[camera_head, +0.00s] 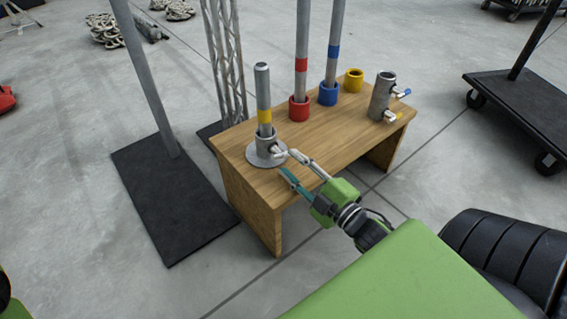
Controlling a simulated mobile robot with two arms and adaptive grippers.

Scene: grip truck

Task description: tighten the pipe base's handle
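The pipe base (266,147) is a grey round flange with a short collar, standing at the left front corner of the wooden table. A grey pipe (263,95) with a yellow band stands upright in it. The base's small metal handle (279,153) sticks out from the collar toward the right. My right gripper (287,162) reaches in from the lower right, its fingers spread and their tips close to the handle. I cannot tell whether a finger touches it. My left gripper is not in view.
On the wooden table (325,140) stand red (299,109) and blue (328,94) sockets with pipes, a yellow ring (354,80) and a grey coupling (381,98) with two handles. Black floor plates with uprights stand left; a dark cart (525,100) stands right.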

